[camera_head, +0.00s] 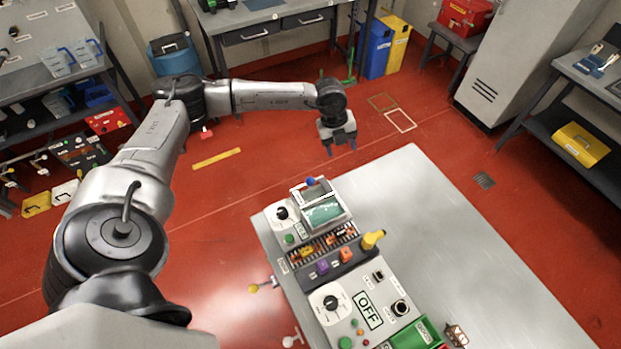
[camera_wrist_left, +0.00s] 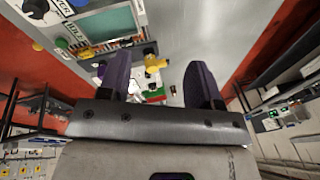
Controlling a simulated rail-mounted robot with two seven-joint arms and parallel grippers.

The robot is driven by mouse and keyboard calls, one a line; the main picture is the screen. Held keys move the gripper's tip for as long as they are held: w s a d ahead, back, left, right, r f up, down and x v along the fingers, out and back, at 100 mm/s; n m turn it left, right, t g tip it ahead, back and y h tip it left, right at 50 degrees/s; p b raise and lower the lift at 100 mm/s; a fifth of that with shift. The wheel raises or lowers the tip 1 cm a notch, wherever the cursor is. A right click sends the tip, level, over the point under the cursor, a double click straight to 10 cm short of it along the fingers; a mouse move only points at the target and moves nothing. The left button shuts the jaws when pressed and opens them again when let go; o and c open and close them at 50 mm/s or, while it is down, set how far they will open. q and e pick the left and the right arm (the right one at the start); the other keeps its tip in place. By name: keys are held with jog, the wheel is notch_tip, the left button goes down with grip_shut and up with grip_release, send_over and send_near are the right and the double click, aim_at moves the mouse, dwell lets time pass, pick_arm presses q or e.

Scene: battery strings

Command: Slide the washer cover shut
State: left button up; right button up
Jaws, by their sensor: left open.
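A small white unit with a teal window (camera_head: 325,211) stands at the far left end of the grey table; I take it as the washer. A grey framed panel with a blue knob (camera_head: 311,181) is at its back; I cannot tell for sure which part is the cover. In the left wrist view the teal window (camera_wrist_left: 108,22) shows at the upper left. My left gripper (camera_head: 341,148) is open and empty, beyond the table's far edge and apart from the unit. Its two dark fingers (camera_wrist_left: 160,82) stand apart in the wrist view. My right gripper is not in view.
On the table (camera_head: 455,235), a row of coloured parts, a yellow handle (camera_head: 373,239), an OFF panel (camera_head: 367,311) and a green box (camera_head: 415,336) stand in front of the unit. The table's right side is bare. Workbenches and bins stand around the red floor.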

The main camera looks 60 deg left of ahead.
aim_at(311, 178)
pick_arm(q)
jog(key=s+a+n+g+y, duration=0.2)
jog(key=s+a+n+g, duration=0.1)
jog(key=s+n+g, duration=0.15)
jog(key=shift+n+t, duration=0.25)
jog(key=shift+n, duration=0.5)
jog(key=s+f, duration=0.1)
jog(key=f, duration=0.3)
jog(key=s+f, duration=0.1)
jog(key=f, duration=0.4)
jog(key=s+d+f+p, duration=0.1)
jog(key=f, duration=0.3)
jog(key=shift+s+f, duration=0.35)
jog(key=shift+f, duration=0.05)
grip_shut()
